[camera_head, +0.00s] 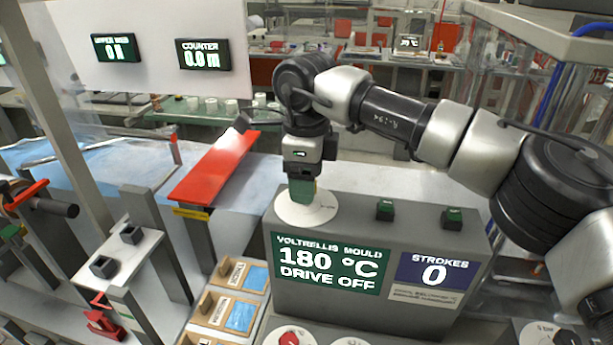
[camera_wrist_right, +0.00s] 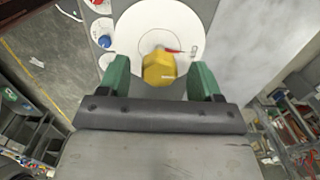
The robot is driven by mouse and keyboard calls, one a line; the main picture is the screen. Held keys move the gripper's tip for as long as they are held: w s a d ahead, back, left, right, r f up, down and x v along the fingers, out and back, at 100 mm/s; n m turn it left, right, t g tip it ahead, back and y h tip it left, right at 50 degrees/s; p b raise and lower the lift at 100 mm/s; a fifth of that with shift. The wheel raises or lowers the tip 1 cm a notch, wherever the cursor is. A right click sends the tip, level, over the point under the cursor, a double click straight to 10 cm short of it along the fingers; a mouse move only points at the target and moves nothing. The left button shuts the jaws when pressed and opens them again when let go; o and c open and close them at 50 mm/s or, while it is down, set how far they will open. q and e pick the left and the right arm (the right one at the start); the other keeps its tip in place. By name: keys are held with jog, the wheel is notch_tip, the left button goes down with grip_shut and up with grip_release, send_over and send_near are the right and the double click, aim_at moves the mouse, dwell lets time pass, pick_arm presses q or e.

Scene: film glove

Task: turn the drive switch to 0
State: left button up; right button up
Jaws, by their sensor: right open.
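The drive switch looks to be the yellow knob (camera_wrist_right: 158,68) on a round white dial (camera_wrist_right: 135,30) in the right wrist view. A red pointer mark (camera_wrist_right: 173,50) shows beside the knob, and the dial lettering is too small to read. In the head view the dial (camera_head: 322,209) lies on top of the grey console, and my gripper hides the knob. My right gripper (camera_head: 302,190) points down over the dial. In the wrist view its green fingers (camera_wrist_right: 160,75) are open, one on each side of the knob, with gaps visible. My left gripper is out of view.
The console display (camera_head: 328,263) reads 180 °C and DRIVE OFF; another panel (camera_head: 434,271) reads STROKES 0. Two green-topped buttons (camera_head: 385,208) (camera_head: 453,217) stand right of the dial. A red bar (camera_head: 213,168) rises at the left, near wooden trays (camera_head: 222,313).

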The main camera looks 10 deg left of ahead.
notch_tip(320, 180, up, 11)
jog(key=b, duration=0.1)
dwell(0.4)
jog(key=shift+f, duration=0.15)
